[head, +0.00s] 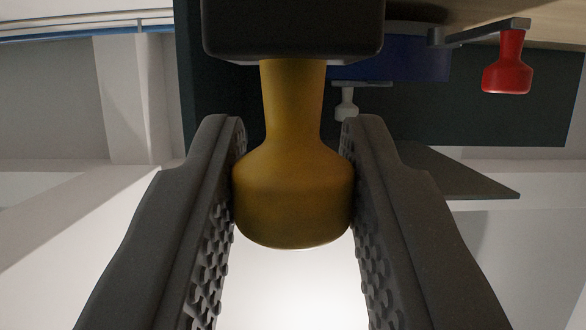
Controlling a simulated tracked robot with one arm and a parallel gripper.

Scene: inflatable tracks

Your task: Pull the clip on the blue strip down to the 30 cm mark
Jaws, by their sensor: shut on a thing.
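My gripper (294,185) is shut on a yellow bell-shaped knob (292,190), with one ridged dark finger against each side. The knob joins a black block (292,28) at the top middle by a narrower neck. I cannot tell whether this block is the clip. No 30 cm mark or scale can be read. A thin blue band (90,31) runs along the top left edge, and I cannot tell whether it is the blue strip.
A red knob (508,65) hangs from a grey lever at the top right. A dark blue rounded body (395,60) and a small white knob (347,105) sit behind, before a dark panel (480,120). A thin dark plate (440,172) juts out at right. Pale walls and beams surround these.

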